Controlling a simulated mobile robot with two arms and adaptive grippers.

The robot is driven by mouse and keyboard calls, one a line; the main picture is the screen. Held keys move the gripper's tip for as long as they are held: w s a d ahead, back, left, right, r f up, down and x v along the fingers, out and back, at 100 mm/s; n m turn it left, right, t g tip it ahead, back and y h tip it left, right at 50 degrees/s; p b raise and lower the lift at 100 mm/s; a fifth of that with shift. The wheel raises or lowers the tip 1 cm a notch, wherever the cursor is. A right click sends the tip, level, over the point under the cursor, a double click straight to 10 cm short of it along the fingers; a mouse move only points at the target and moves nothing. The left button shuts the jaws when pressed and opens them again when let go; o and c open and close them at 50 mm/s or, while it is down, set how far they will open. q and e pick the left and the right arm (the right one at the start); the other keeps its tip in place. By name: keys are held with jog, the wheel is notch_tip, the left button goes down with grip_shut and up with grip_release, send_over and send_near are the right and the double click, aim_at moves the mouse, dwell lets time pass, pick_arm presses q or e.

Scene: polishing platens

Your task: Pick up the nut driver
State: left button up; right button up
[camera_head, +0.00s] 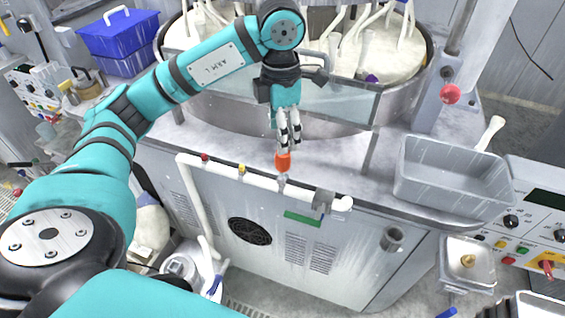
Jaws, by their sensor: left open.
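An orange handle (283,162), which looks like the nut driver, is upright at the front edge of the steel bench. A short pale part shows below it, by the white pipe; the rest of its shaft cannot be made out. My left gripper (288,142) points down directly above the handle, fingers apart. The fingertips are at or just above the handle's top; I cannot tell whether they touch it. The handle is not visibly held. My right gripper is not in view.
A round polishing basin with a clear splash panel (335,100) stands behind the gripper. A white pipe (215,170) runs along the bench front. A grey bin (450,185) is at right, above a small tray (462,285) with a brass piece. Blue boxes (120,40) stand back left.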

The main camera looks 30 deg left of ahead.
aim_at(283, 167)
pick_arm(q)
jog(key=f, duration=0.4)
jog(key=shift+w+p, duration=0.3)
jog(key=shift+w, duration=0.05)
jog(key=shift+s+f+p, duration=0.1)
jog(key=shift+f+p, duration=0.2)
jog(key=shift+f, duration=0.65)
jog(key=shift+s+d+f+p, duration=0.1)
jog(key=shift+f+p, duration=0.2)
jog(key=shift+f, duration=0.05)
notch_tip(283, 167, down, 4)
jog(key=shift+s+d+r+p, duration=0.1)
jog(key=shift+d+r+p, duration=0.05)
jog(key=shift+p, duration=0.7)
jog(key=shift+f, duration=0.4)
jog(key=c, duration=0.4)
grip_shut()
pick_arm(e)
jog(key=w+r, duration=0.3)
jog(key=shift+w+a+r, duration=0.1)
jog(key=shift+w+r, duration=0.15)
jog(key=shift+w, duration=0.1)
